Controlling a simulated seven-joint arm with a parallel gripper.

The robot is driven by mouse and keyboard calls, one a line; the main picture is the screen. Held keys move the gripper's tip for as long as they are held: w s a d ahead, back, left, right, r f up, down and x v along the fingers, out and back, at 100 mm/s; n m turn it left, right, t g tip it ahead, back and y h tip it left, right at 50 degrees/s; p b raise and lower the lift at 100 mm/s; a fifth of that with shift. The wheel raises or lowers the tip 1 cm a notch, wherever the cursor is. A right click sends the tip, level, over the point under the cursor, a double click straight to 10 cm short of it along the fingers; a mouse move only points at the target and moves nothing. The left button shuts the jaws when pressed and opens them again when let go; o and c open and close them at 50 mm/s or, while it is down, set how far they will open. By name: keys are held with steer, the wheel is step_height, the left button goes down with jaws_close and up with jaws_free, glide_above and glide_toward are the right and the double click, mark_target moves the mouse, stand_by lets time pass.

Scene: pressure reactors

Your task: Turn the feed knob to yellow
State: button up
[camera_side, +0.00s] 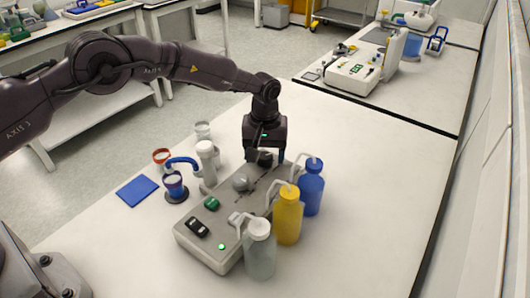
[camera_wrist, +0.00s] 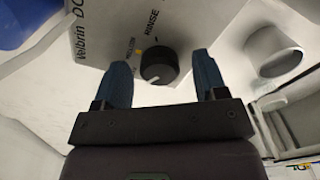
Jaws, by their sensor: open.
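A black round knob (camera_wrist: 158,66) sits on the pale grey machine (camera_wrist: 100,45), with printed words beside it; one reads RINSE. A small yellow mark (camera_wrist: 138,51) is at its upper left. A pale line on the knob points to the lower left. My gripper (camera_wrist: 163,78) is open, with one blue-grey finger on each side of the knob; I cannot tell whether they touch it. In the side view my gripper (camera_side: 264,148) hangs over the far end of the machine (camera_side: 222,240) and partly hides the dark knob (camera_side: 265,158).
A clear bottle (camera_side: 260,255), a yellow bottle (camera_side: 288,218) and a blue bottle (camera_side: 312,190) stand close along the machine's right side. The bench right of the bottles is clear.

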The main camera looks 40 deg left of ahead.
steer(key=c, duration=0.9)
steer(key=shift+c, duration=0.2)
steer(key=shift+m, duration=0.4)
steer(key=m, duration=1)
steer(key=shift+m, duration=0.4)
steer(key=shift+r, duration=0.1)
steer(key=o, duration=0.9)
